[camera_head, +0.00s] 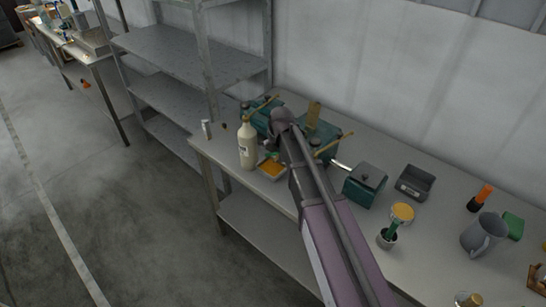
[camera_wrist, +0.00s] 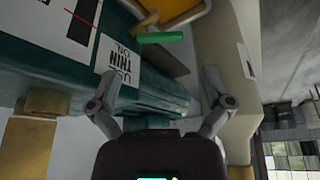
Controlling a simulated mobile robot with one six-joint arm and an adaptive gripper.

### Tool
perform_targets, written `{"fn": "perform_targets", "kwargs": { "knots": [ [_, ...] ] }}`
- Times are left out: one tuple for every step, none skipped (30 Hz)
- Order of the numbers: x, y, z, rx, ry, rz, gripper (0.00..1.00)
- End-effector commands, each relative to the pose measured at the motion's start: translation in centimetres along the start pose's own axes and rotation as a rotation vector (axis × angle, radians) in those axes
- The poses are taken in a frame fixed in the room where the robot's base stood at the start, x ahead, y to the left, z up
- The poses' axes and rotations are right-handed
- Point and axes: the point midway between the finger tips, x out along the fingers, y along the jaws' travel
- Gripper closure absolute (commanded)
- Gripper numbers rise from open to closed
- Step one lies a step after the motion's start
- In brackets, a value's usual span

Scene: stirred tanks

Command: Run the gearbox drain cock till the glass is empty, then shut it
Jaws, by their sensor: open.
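Teal gearbox housings stand at the back left of the bench in the head view, one (camera_head: 257,116) left of my arm and one (camera_head: 325,134) right of it. In the wrist view a teal body (camera_wrist: 135,92) with a "USE THIN OIL" label (camera_wrist: 118,68) lies close ahead. A small green bar (camera_wrist: 160,37), perhaps the cock's handle, shows beyond my fingertips.
A cream bottle (camera_head: 248,150) stands left of my arm, beside an orange-filled tray (camera_head: 271,168). A pale surface, probably the bottle (camera_wrist: 226,58), is close to my right finger. A teal box (camera_head: 364,186), grey bin (camera_head: 415,183) and grey jug (camera_head: 484,235) stand to the right.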

Motion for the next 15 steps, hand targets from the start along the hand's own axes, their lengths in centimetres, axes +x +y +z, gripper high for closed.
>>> {"fn": "perform_targets", "kwargs": {
  "knots": [
    [0.8, 0.0, 0.1, 0.000, 0.000, 0.000, 0.00],
    [1.1, 0.0, 0.1, 0.000, 0.000, 0.000, 0.00],
    [1.4, 0.0, 0.1, 0.000, 0.000, 0.000, 0.00],
    [1.6, 0.0, 0.1, 0.000, 0.000, 0.000, 0.00],
    [1.9, 0.0, 0.1, 0.000, 0.000, 0.000, 0.00],
    [2.2, 0.0, 0.1, 0.000, 0.000, 0.000, 0.00],
    [2.5, 0.0, 0.1, 0.000, 0.000, 0.000, 0.00],
    [2.7, 0.0, 0.1, 0.000, 0.000, 0.000, 0.00],
    [3.0, 0.0, 0.1, 0.000, 0.000, 0.000, 0.00],
    [3.3, 0.0, 0.1, 0.000, 0.000, 0.000, 0.00],
    [3.5, 0.0, 0.1, 0.000, 0.000, 0.000, 0.00],
    [3.8, 0.0, 0.1, 0.000, 0.000, 0.000, 0.00],
    [4.1, 0.0, 0.1, 0.000, 0.000, 0.000, 0.00],
    [4.3, 0.0, 0.1, 0.000, 0.000, 0.000, 0.00],
    [4.6, 0.0, 0.1, 0.000, 0.000, 0.000, 0.00]
  ]
}}
